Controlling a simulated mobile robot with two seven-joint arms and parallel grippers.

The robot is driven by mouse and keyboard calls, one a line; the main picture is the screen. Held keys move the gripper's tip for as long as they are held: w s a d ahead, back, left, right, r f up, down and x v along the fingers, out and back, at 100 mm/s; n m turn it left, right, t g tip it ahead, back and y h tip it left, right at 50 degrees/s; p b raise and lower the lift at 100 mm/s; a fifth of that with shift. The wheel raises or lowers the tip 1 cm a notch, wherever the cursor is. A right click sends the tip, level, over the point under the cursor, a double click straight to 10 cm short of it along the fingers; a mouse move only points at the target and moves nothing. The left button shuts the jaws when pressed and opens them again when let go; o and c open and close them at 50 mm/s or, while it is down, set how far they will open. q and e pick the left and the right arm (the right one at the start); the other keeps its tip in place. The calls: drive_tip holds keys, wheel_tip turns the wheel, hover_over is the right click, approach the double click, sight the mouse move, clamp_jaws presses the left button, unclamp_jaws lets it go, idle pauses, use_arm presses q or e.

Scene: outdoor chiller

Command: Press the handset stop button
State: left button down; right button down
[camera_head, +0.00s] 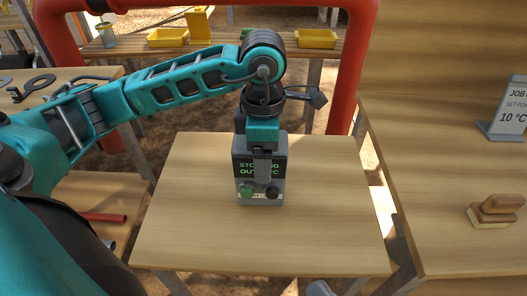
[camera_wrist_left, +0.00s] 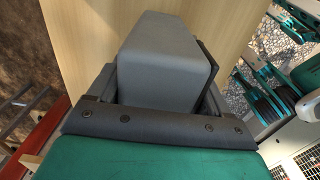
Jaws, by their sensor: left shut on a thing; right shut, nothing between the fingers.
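The handset (camera_head: 240,170) is an upright grey box with green display text above the work table (camera_head: 200,235). I cannot tell whether its base touches the table. Low on its front are a green button (camera_head: 246,191) and a dark button (camera_head: 272,192); their labels are too small to read. My left gripper (camera_head: 262,160) reaches down from above, shut on the handset, one finger covering the middle of the display. The left wrist view shows the handset (camera_wrist_left: 165,65) between the fingers. My right gripper (camera_head: 319,288) shows as a small grey part at the bottom edge, apart from the handset, shut and empty.
A side table at the right holds a sign (camera_head: 510,110) reading 10 °C and a wooden brush (camera_head: 495,210). Yellow trays (camera_head: 317,39) stand on the back bench (camera_head: 225,50) behind a red pipe (camera_head: 352,60). The work table is bare around the handset.

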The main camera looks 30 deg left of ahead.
use_arm(q)
drive_tip(key=shift+s+f, duration=0.15)
drive_tip(key=shift+f, duration=0.15)
drive_tip(key=shift+c, duration=1.9)
unclamp_jaws()
drive_tip(key=o, duration=0.4)
drive_tip(key=shift+r, duration=0.1)
wheel_tip(320, 180, up, 12)
